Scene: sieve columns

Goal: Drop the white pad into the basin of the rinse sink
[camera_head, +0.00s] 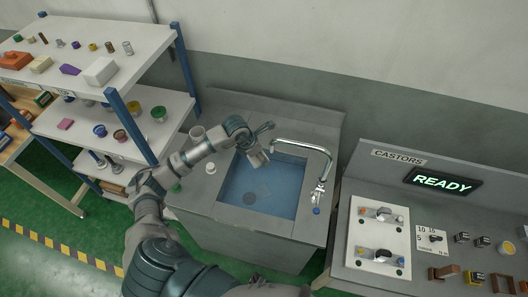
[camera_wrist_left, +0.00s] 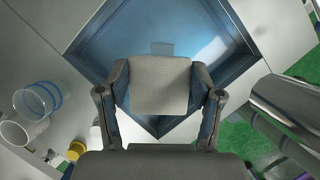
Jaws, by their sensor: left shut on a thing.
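The white pad (camera_wrist_left: 159,85), a pale square block, sits between the two fingers of my left gripper (camera_wrist_left: 160,95) in the left wrist view. The fingers are shut on its sides. In the head view my left gripper (camera_head: 257,150) is above the far left part of the blue basin (camera_head: 275,185) of the rinse sink (camera_head: 205,207), with a small pale piece showing at its tip. The basin (camera_wrist_left: 108,30) lies below the pad in the wrist view. My right gripper is out of view.
A curved tap (camera_head: 300,147) stands at the sink's right edge. Cups (camera_wrist_left: 38,101) stand on the rim at the left. A shelf (camera_head: 100,40) with several small items is at the left, and a console with a READY sign (camera_head: 442,181) at the right.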

